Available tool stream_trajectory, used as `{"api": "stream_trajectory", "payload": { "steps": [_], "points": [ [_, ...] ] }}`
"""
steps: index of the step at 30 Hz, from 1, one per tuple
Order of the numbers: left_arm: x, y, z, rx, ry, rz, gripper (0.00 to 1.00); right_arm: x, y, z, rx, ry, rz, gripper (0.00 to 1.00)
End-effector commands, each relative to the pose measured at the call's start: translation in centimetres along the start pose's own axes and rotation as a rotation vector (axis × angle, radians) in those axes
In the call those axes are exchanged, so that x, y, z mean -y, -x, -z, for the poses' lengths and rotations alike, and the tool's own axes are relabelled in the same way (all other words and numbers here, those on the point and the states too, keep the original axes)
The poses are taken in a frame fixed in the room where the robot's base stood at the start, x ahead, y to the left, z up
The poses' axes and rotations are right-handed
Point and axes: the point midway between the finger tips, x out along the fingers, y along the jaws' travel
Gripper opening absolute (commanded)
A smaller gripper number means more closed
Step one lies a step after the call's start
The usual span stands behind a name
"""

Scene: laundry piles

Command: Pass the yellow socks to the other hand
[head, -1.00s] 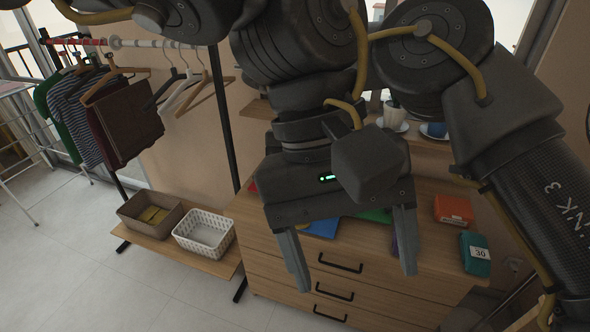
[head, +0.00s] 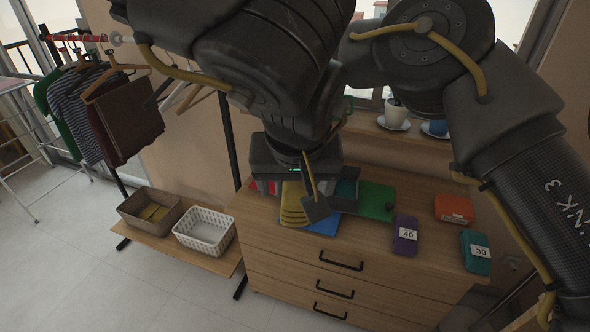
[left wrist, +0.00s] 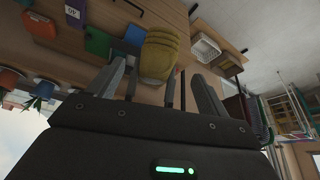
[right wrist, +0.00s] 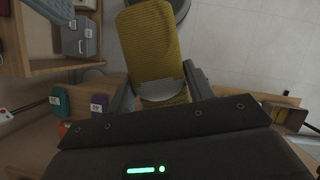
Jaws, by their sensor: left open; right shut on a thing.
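In the right wrist view the yellow ribbed socks (right wrist: 152,45) are between the fingers of my right gripper (right wrist: 162,88), which is shut on them; a long part sticks out beyond the fingers. My left gripper (left wrist: 163,72) is open in its own view. A layered yellow bundle (left wrist: 160,45) shows in front of and between its fingers; I cannot tell whether they touch. The head view shows a yellow layered bundle (head: 293,206) just below the left gripper's dark body (head: 295,170). My left arm hides the right gripper there.
The wooden dresser (head: 290,252) carries red, blue and green flat pieces, a purple case (head: 405,234), a teal case (head: 476,253) and an orange case (head: 454,209). A white basket (head: 204,231) and a brown bin (head: 150,208) stand left. Cups sit on the shelf behind.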

Motion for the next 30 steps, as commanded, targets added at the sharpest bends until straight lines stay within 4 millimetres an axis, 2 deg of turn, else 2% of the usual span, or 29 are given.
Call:
{"api": "stream_trajectory", "payload": {
  "steps": [1,6,12,18,25,26,30],
  "points": [
    [0.0,-1.1,-0.1,0.003,-0.002,0.002,0.78,0.0,0.0,0.0,0.000,0.000,0.000,0.30],
    [0.0,-4.2,-0.1,0.003,-0.001,0.002,0.78,0.0,0.0,0.0,0.000,0.000,0.000,0.30],
    [0.0,-6.7,-0.1,0.002,0.000,0.001,0.78,0.0,0.0,0.0,0.000,0.000,0.000,0.30],
    [0.0,-7.5,-0.1,0.001,0.000,-0.001,0.78,0.0,0.0,0.0,0.000,0.000,0.000,0.30],
    [0.0,-7.6,-0.1,0.001,0.000,-0.001,0.78,0.0,0.0,0.0,0.000,0.000,0.000,0.30],
    [0.0,-7.6,-0.1,0.001,0.000,-0.001,0.77,0.0,0.0,0.0,0.000,0.000,0.000,0.30],
    [0.0,-7.6,-0.1,0.001,0.000,-0.001,0.59,0.0,0.0,0.0,0.000,0.000,0.000,0.30]
  ]
}}
